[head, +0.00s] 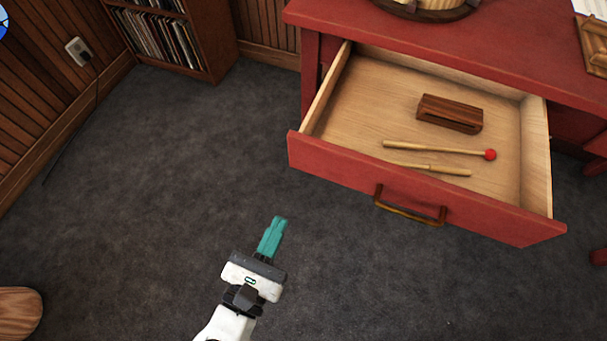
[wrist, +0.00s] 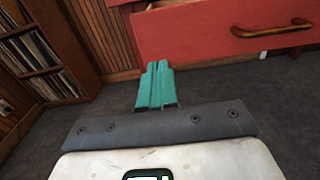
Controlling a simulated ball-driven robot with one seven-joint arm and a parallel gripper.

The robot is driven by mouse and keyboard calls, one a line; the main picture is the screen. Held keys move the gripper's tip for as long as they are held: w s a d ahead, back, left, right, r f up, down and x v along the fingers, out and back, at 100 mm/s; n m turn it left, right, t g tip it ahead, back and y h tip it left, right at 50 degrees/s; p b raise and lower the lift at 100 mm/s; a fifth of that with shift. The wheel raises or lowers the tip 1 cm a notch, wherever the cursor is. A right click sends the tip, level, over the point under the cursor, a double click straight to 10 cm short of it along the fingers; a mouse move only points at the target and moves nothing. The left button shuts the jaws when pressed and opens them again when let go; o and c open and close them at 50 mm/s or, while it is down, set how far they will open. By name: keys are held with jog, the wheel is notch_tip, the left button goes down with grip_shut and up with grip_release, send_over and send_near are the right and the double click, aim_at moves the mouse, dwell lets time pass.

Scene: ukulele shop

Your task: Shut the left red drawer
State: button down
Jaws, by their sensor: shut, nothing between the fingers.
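The red drawer (head: 335,170) is pulled far out of the red desk (head: 500,42) in the head view. Its front panel also shows at the upper right of the wrist view (wrist: 195,32). A brass-coloured bar handle (head: 408,210) is on the front, also seen in the wrist view (wrist: 272,28). Inside lie a dark wooden block (head: 450,114), a red-tipped mallet (head: 440,149) and a plain wooden stick (head: 430,169). My gripper (head: 279,222), with teal fingers, is shut and empty, in front of and left of the drawer front, apart from it. The fingers show in the wrist view (wrist: 158,66).
A wooden shelf of records (head: 165,35) stands against the panelled back wall. A wall outlet (head: 78,48) with a cable is at left. A wooden object (head: 18,312) is at the lower left. The dark carpet around my gripper is clear.

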aim_at(310, 155)
jog(key=b+x, duration=0.2)
jog(key=x, duration=1)
jog(key=shift+w+f, duration=0.1)
jog(key=shift+w, duration=0.3)
jog(key=shift+w+d, duration=0.25)
jog(key=shift+w, duration=0.3)
jog(key=shift+w+d, duration=0.15)
jog(key=shift+w, duration=0.3)
jog(key=b+x, duration=0.9)
jog(key=x, duration=2.3)
jog(key=shift+w+f, duration=0.15)
jog(key=shift+w+d, duration=0.15)
jog(key=shift+w, duration=0.25)
jog(key=shift+r+b, duration=0.3)
jog(key=shift+w+d+r, duration=0.1)
jog(key=shift+d, duration=0.05)
